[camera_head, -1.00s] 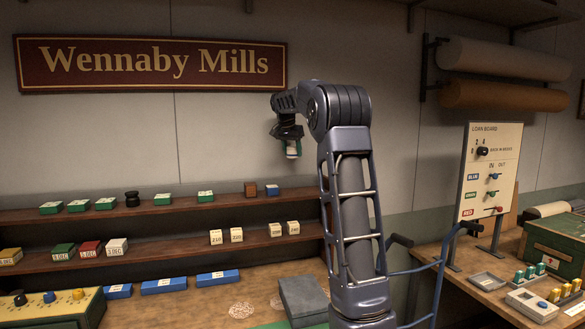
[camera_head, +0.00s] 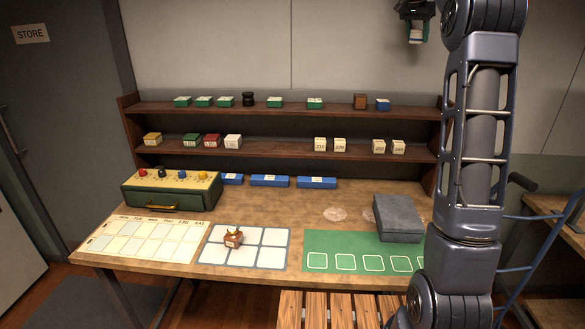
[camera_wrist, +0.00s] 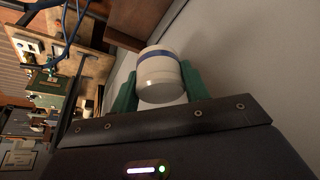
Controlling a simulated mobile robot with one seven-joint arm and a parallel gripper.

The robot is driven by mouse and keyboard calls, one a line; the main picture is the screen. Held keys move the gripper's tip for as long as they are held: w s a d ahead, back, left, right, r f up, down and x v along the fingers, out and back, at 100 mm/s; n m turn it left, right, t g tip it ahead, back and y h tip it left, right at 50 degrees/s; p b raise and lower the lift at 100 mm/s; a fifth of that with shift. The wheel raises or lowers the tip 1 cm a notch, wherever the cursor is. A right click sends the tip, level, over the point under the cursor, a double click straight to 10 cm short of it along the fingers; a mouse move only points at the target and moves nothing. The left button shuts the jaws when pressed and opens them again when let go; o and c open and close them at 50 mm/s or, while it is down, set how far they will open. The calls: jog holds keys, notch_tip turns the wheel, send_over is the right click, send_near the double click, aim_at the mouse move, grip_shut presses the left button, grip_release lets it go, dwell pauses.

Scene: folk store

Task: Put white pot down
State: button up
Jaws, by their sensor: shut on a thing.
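The white pot (camera_wrist: 161,72), a small white cylinder with a blue band, sits between the green fingers of my gripper (camera_wrist: 160,92) in the wrist view. My gripper is shut on it. In the head view my gripper (camera_head: 416,33) hangs at the top right, in front of the wall and well above the shelves and table.
Two wooden shelves (camera_head: 280,149) carry small boxes and a black pot (camera_head: 248,99). The table below holds a control box (camera_head: 170,190), blue boxes (camera_head: 270,181), a white gridded mat (camera_head: 212,252), a green mat (camera_head: 345,245) and a grey block (camera_head: 398,218). Bare tabletop lies mid-table.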

jog(key=s+a+n+t+y, duration=0.15)
jog(key=a+n, duration=0.25)
jog(key=a, duration=0.7)
jog(key=n+g+y, duration=0.1)
jog(key=n+y, duration=0.4)
jog(key=n, duration=0.9)
send_over(288, 209)
jog(key=d, duration=0.2)
jog(key=shift+g, duration=0.25)
jog(key=f, duration=4.1)
jog(key=s+f, duration=0.1)
jog(key=f, duration=1.9)
jog(key=shift+a+f, duration=0.3)
jog(key=shift+a, duration=0.1)
jog(key=shift+f, duration=0.15)
jog(key=o, duration=0.8)
jog(key=shift+c, duration=0.2)
jog(key=shift+o, duration=1.4)
